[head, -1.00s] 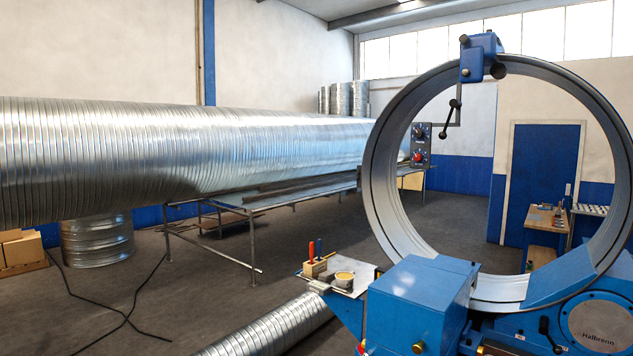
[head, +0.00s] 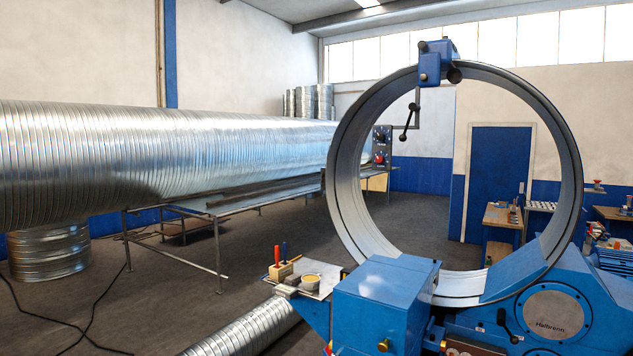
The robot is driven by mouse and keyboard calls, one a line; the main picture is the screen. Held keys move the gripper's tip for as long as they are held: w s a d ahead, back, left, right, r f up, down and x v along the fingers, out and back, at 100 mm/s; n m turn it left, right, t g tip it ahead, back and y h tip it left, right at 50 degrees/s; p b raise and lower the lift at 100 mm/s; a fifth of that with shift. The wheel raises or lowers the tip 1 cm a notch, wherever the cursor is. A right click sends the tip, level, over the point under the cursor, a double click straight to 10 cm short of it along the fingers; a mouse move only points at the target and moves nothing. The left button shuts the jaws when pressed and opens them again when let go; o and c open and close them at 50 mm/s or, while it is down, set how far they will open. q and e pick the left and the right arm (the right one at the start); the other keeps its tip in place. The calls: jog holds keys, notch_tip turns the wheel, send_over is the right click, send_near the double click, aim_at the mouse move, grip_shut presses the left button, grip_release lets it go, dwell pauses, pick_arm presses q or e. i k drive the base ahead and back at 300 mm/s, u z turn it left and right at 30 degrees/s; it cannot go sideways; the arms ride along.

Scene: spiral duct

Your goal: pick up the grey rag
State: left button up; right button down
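I cannot make out the grey rag for certain. A small greyish shape (head: 286,291) lies at the near left edge of the small tray (head: 328,284) beside the blue machine, but it is too small to tell what it is. The tray also holds a wooden block with a red-handled and a dark-handled tool (head: 280,270) and a round tin with yellowish contents (head: 312,279). Neither of my grippers is in view.
The blue machine (head: 385,305) with its large metal ring (head: 345,190) fills the right foreground. A long spiral duct (head: 170,155) rests on a rack at left. A narrower duct (head: 245,330) lies below the tray. Workbenches (head: 497,218) stand behind. Grey floor between rack and machine looks open.

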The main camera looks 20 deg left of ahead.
aim_at(294, 279)
jog(key=u, duration=0.25)
jog(key=k, duration=0.3)
jog(key=u, duration=1)
jog(key=k, duration=1.05)
jog(key=u, duration=0.75)
jog(key=i, duration=3.5)
jog(key=z, duration=0.5)
jog(key=i, duration=1.55)
jog(key=z, duration=1.55)
jog(key=i, duration=0.95)
jog(key=z, duration=1)
